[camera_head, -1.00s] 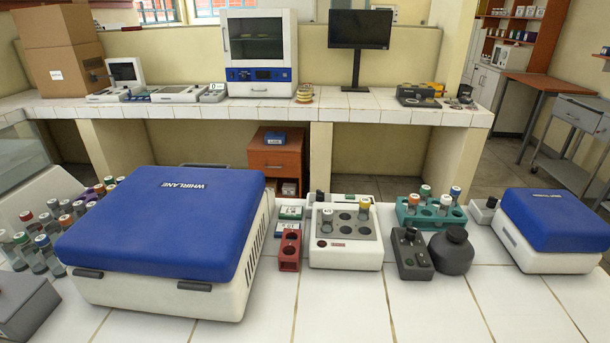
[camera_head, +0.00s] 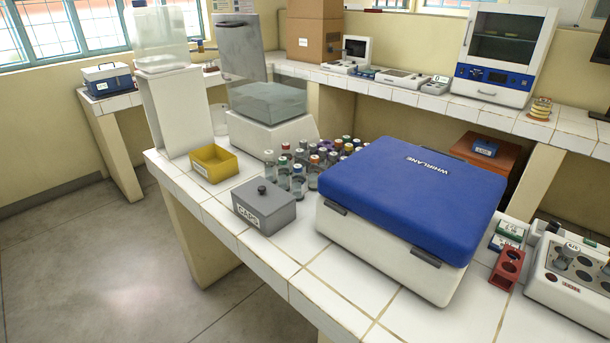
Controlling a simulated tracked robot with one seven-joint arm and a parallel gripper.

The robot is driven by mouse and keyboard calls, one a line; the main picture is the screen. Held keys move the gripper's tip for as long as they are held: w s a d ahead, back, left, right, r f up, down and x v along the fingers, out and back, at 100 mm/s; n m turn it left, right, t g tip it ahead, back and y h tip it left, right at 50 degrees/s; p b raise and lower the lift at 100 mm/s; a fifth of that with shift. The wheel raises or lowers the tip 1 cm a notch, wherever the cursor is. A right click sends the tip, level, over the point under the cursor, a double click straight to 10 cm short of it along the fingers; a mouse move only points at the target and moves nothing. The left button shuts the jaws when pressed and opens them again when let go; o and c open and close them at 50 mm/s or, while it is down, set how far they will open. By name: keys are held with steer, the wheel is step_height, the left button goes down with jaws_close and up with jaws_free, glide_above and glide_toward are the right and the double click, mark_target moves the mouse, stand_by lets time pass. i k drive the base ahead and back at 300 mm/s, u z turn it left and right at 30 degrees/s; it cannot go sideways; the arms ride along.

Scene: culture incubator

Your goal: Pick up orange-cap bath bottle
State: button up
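A cluster of small glass bottles with caps of several colours stands behind and left of the blue-lidded Whirlane box. One bottle with an orange-looking cap (camera_head: 314,172) stands at the front of this cluster, close to the box's left side. I cannot tell if it is the bath bottle. A white block with round wells (camera_head: 558,284) is partly cut off at the right edge and holds a grey-capped bottle (camera_head: 568,254). A clear tank on a white base (camera_head: 268,103) stands behind the cluster; no bottle can be made out in it. My gripper is not in view.
The Whirlane box (camera_head: 400,240) fills much of the bench. A grey caps box (camera_head: 264,210) and a yellow tray (camera_head: 214,168) stand to its left. A red rack (camera_head: 507,268) is at right. The floor (camera_head: 90,260) at left is clear.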

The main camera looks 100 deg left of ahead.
mark_target(314, 169)
steer(key=z, duration=0.1)
steer(key=i, duration=0.15)
steer(key=u, duration=2.8)
steer(key=i, duration=0.25)
steer(key=u, duration=1.45)
steer(key=k, duration=0.5)
steer(key=u, duration=0.4)
steer(key=i, duration=1.5)
steer(key=z, duration=0.35)
